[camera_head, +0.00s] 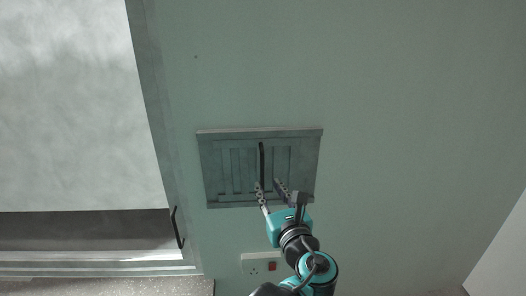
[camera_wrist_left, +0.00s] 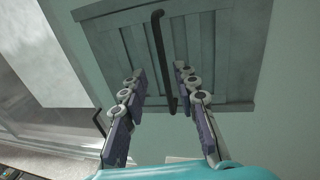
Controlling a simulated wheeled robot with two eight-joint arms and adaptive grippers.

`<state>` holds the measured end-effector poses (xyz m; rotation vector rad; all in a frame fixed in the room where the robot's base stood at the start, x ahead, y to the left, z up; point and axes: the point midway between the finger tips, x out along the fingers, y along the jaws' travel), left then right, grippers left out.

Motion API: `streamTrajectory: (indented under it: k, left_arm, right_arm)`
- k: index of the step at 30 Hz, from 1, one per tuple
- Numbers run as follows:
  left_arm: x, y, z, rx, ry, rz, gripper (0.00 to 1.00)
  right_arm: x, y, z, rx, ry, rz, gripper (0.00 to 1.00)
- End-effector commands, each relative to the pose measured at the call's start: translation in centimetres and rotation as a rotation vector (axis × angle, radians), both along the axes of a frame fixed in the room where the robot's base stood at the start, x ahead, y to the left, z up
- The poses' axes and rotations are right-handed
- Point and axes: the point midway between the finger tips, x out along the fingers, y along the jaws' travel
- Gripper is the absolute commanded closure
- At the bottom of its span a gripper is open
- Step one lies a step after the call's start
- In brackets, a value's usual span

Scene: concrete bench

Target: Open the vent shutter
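The vent shutter (camera_head: 228,172) is a grey-green slatted panel set on the wall, with a dark vertical bar handle (camera_head: 262,160) at its middle. It looks closed. In the left wrist view the shutter (camera_wrist_left: 215,55) fills the upper part, and the handle (camera_wrist_left: 160,60) runs down between the two fingers. My left gripper (camera_head: 270,187) is open at the handle's lower end, one finger on each side, with gaps between fingers and bar. It also shows in the left wrist view (camera_wrist_left: 158,85). My right gripper is not in view.
A large pale panel (camera_head: 75,110) and a cabinet front with a dark handle (camera_head: 178,228) stand at the left. A white wall socket with a red switch (camera_head: 258,265) sits below the shutter. The wall to the right is bare.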

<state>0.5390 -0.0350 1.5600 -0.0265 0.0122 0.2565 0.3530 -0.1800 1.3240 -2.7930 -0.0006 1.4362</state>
Motion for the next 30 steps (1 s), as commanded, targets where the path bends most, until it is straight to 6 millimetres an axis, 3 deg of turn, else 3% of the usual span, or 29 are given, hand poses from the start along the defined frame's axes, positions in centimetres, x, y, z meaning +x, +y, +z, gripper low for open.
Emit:
streamTrajectory:
  k: [5,16,27,28,30]
  left_arm:
    - [1.3,-0.2,0.6,0.036,-0.009,-0.005,0.70]
    - [6.7,1.2,0.6,0.032,-0.008,-0.006,0.70]
    - [7.5,1.4,0.5,0.030,-0.009,-0.007,0.70]
    - [7.5,1.4,0.5,0.030,-0.009,-0.007,0.73]
    - [7.5,1.4,0.5,0.030,-0.009,-0.007,0.91]
  right_arm:
    - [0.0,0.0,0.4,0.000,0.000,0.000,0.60]
    - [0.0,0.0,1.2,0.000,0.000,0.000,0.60]
    - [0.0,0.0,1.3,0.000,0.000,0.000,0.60]
    - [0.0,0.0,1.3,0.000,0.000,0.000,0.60]
    - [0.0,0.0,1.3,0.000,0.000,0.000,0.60]
